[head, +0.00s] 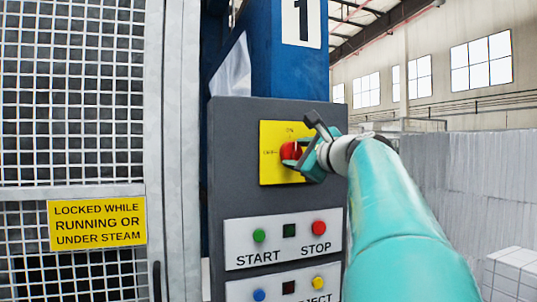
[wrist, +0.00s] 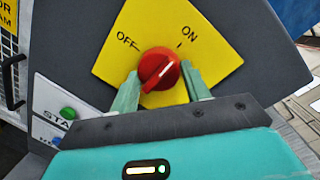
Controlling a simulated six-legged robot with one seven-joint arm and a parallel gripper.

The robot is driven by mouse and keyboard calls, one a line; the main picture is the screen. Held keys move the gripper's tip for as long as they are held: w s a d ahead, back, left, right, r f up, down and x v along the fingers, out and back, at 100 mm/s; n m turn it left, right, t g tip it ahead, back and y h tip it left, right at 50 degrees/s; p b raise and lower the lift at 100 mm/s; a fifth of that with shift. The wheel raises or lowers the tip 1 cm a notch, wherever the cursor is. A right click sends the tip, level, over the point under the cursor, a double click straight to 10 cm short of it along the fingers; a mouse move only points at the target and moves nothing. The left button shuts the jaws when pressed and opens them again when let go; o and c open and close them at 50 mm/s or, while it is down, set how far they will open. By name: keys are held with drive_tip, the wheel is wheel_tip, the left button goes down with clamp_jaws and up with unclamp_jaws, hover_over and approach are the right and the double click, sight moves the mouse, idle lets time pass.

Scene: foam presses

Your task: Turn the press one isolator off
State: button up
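The press one isolator is a round red knob (head: 289,152) on a yellow plate (head: 270,171) marked ON and OFF, on a dark grey panel. In the wrist view my gripper's fingers (wrist: 160,77) stand apart on either side of the knob, with small gaps; firm contact cannot be told.
Below the plate are START (head: 259,236) and STOP (head: 319,228) buttons, with a blue button (head: 259,295) and a yellow button (head: 319,282) lower down. A mesh guard (head: 75,95) with a yellow warning sign (head: 97,222) stands left. A blue column (head: 268,60) numbered 1 rises above.

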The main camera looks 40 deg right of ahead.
drive_tip(key=shift+n, duration=0.3)
drive_tip(key=n, duration=0.4)
drive_tip(key=shift+a+r+g, duration=0.1)
drive_tip(key=shift+r+g, duration=0.05)
drive_tip(key=shift+g, duration=0.15)
drive_tip(key=n, duration=0.4)
drive_tip(key=shift+g+h, duration=0.3)
drive_tip(key=shift+g, duration=0.1)
drive_tip(key=n, duration=0.4)
drive_tip(key=shift+a+r, duration=0.1)
drive_tip(key=shift+n+g+h, duration=0.3)
drive_tip(key=shift+n+h, duration=0.4)
drive_tip(key=shift+n, duration=1.1)
drive_tip(key=o, duration=1)
